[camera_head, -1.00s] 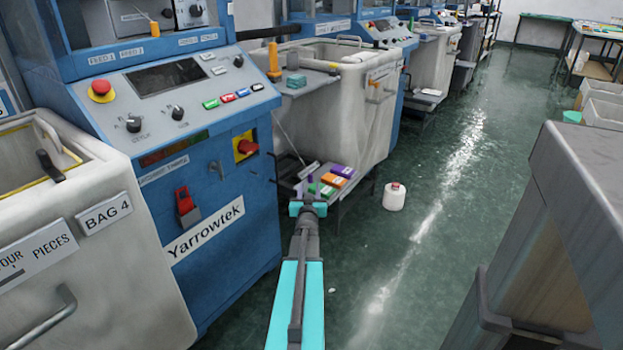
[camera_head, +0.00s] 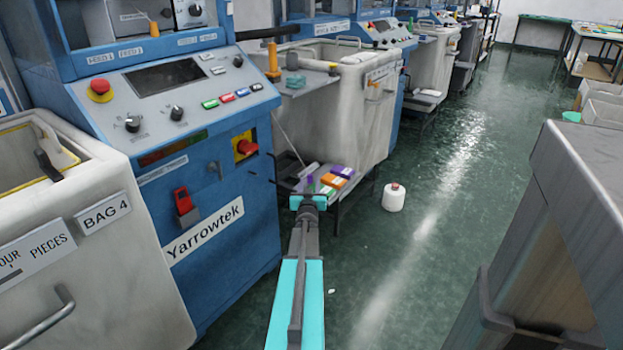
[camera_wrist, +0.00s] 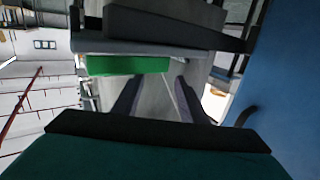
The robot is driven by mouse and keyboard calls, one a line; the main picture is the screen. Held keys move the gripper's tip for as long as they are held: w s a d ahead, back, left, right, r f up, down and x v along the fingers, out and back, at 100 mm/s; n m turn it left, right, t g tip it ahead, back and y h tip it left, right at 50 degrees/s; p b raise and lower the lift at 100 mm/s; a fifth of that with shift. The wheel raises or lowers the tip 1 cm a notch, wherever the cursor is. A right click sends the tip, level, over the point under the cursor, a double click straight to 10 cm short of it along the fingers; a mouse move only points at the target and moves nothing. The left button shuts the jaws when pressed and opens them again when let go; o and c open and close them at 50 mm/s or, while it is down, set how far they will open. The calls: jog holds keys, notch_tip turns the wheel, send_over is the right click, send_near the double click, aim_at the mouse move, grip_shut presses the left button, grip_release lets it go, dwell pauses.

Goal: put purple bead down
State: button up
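My gripper (camera_head: 309,188) reaches forward at the low shelf beside the blue machine. In the wrist view its two dark fingers (camera_wrist: 160,98) stand apart, with nothing clearly seen between them. A small purple spot (camera_head: 310,181) shows at the gripper's tip in the head view. It is too small to tell whether it is the purple bead or part of a finger. No bead can be made out in the wrist view.
The low shelf (camera_head: 352,183) holds a purple box (camera_head: 343,171), an orange box (camera_head: 333,181) and a green box. A green block (camera_wrist: 128,65) shows ahead in the wrist view. A white container (camera_head: 394,198) stands on the floor. The blue machine (camera_head: 215,258) is close on the left.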

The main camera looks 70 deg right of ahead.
aim_at(310, 176)
jog(key=shift+b+x, duration=0.4)
jog(key=shift+x, duration=2.1)
jog(key=shift+s, duration=0.15)
grip_shut()
